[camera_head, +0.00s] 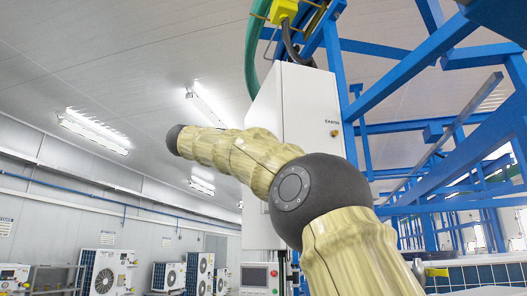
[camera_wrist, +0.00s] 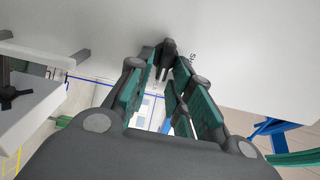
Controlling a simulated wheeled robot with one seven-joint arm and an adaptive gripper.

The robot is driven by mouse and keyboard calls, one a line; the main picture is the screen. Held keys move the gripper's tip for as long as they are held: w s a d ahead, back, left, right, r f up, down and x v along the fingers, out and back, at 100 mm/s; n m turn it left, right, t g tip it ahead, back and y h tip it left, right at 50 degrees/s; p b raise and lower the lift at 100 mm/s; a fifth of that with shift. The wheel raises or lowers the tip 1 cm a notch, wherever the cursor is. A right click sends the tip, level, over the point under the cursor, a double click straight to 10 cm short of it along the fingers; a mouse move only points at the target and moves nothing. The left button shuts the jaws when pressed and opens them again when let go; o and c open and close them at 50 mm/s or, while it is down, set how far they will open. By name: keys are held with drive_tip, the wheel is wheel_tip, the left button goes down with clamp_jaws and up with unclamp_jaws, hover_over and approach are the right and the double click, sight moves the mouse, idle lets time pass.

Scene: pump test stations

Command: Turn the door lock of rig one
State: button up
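The tall white cabinet (camera_head: 310,105) has a door with dark lettering near the top. A small brass-coloured fitting (camera_head: 334,133) sits on the door face beside the lettering; I cannot tell if it is the lock. My arm hides the middle of the cabinet. My gripper (camera_wrist: 168,66) shows only in the wrist view, with its green-padded fingers apart. A dark upright piece (camera_wrist: 165,58), perhaps the lock handle, shows between the fingertips, against a pale panel (camera_wrist: 235,45) with lettering. I cannot tell whether the fingers touch it.
Blue steel framing (camera_head: 400,95) stands right of the cabinet. A yellow connector (camera_head: 284,12) and a green hose are above it. A control box with a screen (camera_head: 254,277) is below. Several fan units (camera_head: 103,270) line the left wall. A grey box with a black knob (camera_wrist: 10,97) is at left in the wrist view.

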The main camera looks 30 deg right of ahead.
idle(0.3)
drive_tip(key=v, duration=1.2)
idle(0.4)
